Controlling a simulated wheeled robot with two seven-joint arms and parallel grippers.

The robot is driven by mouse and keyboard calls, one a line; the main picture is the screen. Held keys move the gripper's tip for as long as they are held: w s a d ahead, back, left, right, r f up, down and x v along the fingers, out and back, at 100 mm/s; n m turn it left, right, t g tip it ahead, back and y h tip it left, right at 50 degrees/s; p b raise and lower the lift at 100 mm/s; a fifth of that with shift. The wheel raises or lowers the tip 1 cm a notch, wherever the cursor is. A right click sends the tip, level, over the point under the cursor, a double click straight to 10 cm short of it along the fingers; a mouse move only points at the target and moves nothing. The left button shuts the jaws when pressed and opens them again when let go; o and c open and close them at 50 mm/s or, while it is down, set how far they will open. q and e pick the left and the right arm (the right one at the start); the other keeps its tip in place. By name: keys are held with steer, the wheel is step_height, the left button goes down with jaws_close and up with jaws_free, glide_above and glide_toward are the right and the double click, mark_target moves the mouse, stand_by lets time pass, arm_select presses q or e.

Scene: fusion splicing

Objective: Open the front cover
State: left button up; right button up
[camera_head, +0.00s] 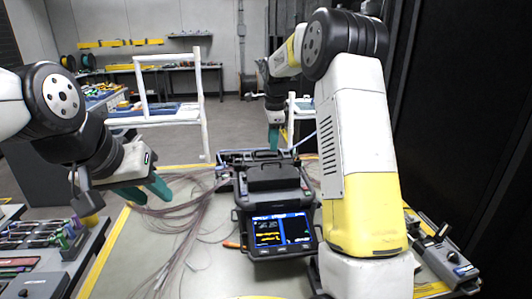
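The fusion splicer (237,196) is a dark boxy device standing on the table in the middle of the view. Its lit screen (282,230) faces me, and its dark top section with the cover (275,178) lies behind the screen. The view is too small to tell how the cover stands. My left gripper (154,197) has teal fingers that are spread apart and empty, to the left of the splicer and clear of it. My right gripper (273,138) points down behind the splicer, apart from it. Its fingers overlap, so their gap is hidden.
Thin reddish fibres (180,225) lie loose on the table left of the splicer. A tool tray (35,240) is at the left, and a small grey device (448,258) at the right. My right arm hides part of the table's right side.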

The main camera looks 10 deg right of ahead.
glide_above(272, 169)
step_height(272, 169, down, 7)
steer(key=shift+s+f, duration=0.1)
jaws_close()
stand_by(1.6)
